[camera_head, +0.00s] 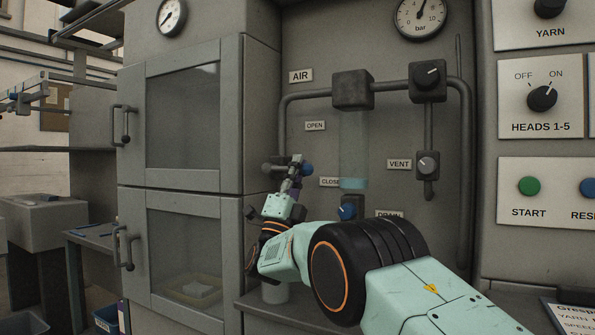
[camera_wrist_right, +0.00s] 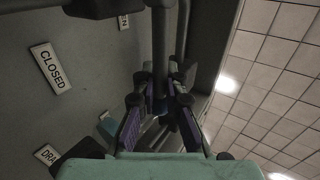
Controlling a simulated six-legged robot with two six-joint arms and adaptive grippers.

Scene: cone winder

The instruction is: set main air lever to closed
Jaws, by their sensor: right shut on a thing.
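The main air lever (camera_head: 306,169) sits on the left vertical pipe of the air panel and shows a blue end. In the right wrist view, my right gripper (camera_wrist_right: 160,92) is shut on a dark bar, the lever (camera_wrist_right: 159,50); the CLOSED label (camera_wrist_right: 51,68) is at left. My left gripper is not in view.
A clear filter bowl (camera_head: 353,150) hangs right of the lever, with a blue drain knob (camera_head: 347,211) below it. The vent knob (camera_head: 427,166) is further right. A grey cabinet (camera_head: 185,110) stands close on the left. A control panel (camera_head: 540,120) is at right.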

